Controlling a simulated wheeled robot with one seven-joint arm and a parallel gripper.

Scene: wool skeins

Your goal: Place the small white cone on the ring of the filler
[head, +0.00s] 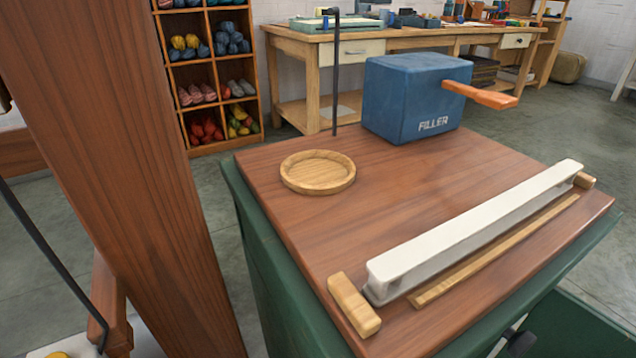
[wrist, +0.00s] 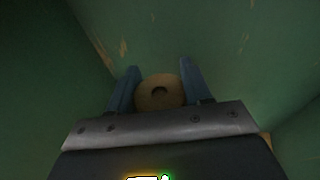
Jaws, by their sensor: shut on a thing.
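The filler (head: 415,98) is a blue box with white lettering and an orange handle at its right, at the back of a brown wooden top. The ring (head: 318,172) is a shallow round wooden dish, empty, left of the box. In the wrist view my gripper (wrist: 158,78) is shut on a round tan piece (wrist: 150,100) with a dark central hole. It is seen end-on in dim light, so I cannot tell whether it is a cone. No white cone shows clearly. My gripper is not visible in the head view.
A long white bar (head: 470,232) lies between wooden blocks on the top's right side. A thin black rod (head: 335,80) rises behind the ring. A thick wooden post (head: 125,150) stands left. Green surfaces (wrist: 230,50) surround my gripper. The top's middle is clear.

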